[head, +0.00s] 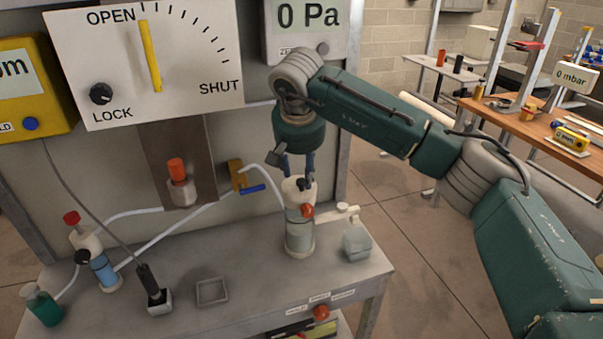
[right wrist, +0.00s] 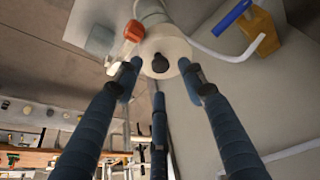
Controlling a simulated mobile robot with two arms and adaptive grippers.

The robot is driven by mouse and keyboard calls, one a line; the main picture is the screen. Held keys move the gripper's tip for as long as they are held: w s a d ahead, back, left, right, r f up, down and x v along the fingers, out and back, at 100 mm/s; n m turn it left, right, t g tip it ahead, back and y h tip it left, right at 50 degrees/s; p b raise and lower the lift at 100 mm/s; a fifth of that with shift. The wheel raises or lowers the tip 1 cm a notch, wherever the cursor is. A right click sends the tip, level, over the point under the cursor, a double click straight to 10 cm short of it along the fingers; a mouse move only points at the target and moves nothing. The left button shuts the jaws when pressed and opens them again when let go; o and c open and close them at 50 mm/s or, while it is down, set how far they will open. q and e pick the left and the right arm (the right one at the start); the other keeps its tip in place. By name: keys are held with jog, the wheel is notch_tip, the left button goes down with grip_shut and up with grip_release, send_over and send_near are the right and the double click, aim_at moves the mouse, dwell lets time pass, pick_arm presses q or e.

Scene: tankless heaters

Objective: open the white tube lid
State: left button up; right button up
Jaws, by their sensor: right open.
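The white tube lid (head: 297,193) caps an upright clear tube (head: 300,232) on the bench. It has a black knob on top and a red knob at its side. My right gripper (head: 300,175) points down over the lid, with its blue fingers open. In the right wrist view, the lid (right wrist: 173,44) with its black knob lies between the spread fingertips of the gripper (right wrist: 160,82). A gap shows around the knob; I cannot tell whether any finger touches the lid's rim. My left gripper is not in view.
A translucent block (head: 357,244) stands right of the tube. A yellow valve (head: 238,175) with a blue handle and a white hose are behind it. A shallow grey tray (head: 212,292), a second tube (head: 104,270) and a green bottle (head: 42,305) stand to the left.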

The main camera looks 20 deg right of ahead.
aim_at(301, 181)
jog(key=shift+p+x, duration=0.3)
jog(key=shift+x, duration=1.35)
grip_shut()
